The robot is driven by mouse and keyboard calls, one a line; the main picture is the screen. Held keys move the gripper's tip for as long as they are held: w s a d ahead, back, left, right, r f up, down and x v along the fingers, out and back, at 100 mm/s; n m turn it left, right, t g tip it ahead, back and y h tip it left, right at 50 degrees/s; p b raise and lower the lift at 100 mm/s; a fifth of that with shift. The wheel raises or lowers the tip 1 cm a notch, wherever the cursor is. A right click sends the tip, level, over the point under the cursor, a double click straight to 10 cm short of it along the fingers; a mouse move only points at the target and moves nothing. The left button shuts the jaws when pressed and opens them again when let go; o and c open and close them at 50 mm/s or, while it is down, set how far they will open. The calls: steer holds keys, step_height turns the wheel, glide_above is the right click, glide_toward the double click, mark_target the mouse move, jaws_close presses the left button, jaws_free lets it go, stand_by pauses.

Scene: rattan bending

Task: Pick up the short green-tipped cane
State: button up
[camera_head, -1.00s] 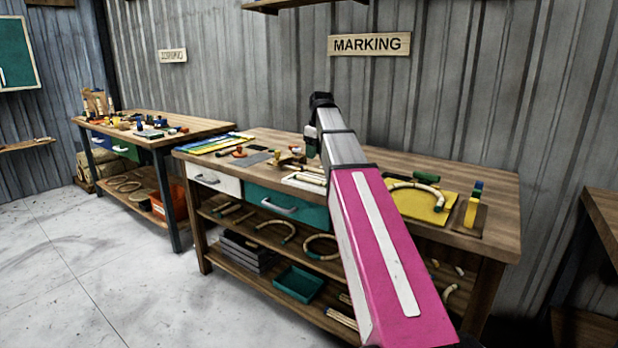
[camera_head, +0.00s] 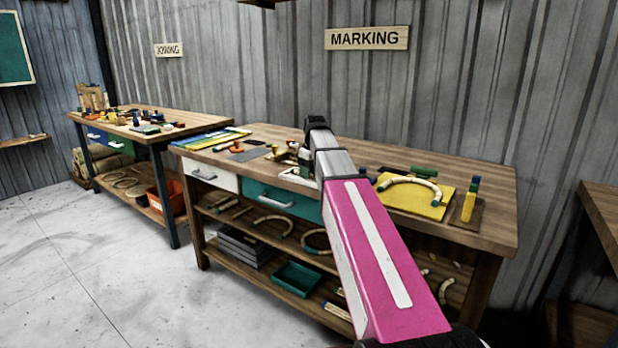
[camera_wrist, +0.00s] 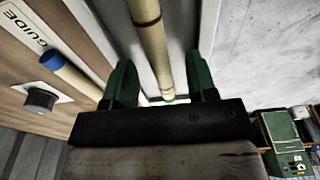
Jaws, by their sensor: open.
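In the wrist view a pale cane (camera_wrist: 154,42) with dark bands runs down between my gripper's two green fingers. A small green tip (camera_wrist: 169,98) shows at its near end. My gripper (camera_wrist: 161,68) is open, with one finger on each side of this cane and visible gaps between. A second pale cane (camera_wrist: 75,76) with a blue tip (camera_wrist: 52,60) lies to the left, outside the fingers. In the head view my arm reaches over the marking bench (camera_head: 455,165), and its fingers and the cane between them cannot be made out.
A yellow board (camera_head: 410,205) with a bent cane (camera_head: 400,182) lies right of my arm on the bench. A yellow block (camera_head: 468,206) stands farther right. Left of my arm are small tools and coloured sheets (camera_head: 205,140). A white GUIDE label (camera_wrist: 22,25) and dark knob (camera_wrist: 40,100) show in the wrist view.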

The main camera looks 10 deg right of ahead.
steer(key=shift+f, duration=0.35)
jaws_close()
steer(key=shift+r, duration=0.15)
